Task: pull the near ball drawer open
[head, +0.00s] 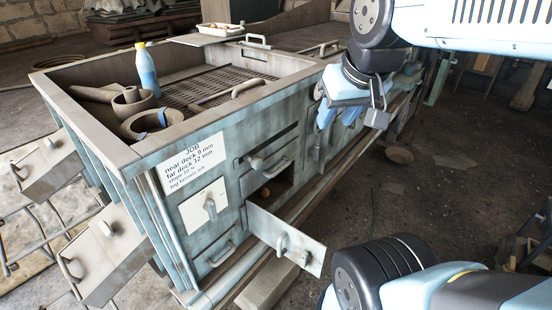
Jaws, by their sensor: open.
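I cannot tell which is the near ball drawer. My gripper (338,116) is open, with light blue fingers pointing down. It is beside the bench's front at upper right, apart from the pulled-out drawer. Nothing shows between its fingers.
Two more boxes or drawers (48,167) jut from the bench's left end. A job card (192,165) is on the front. A pale block (267,287) lies below the drawer. Floor right is mostly clear.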

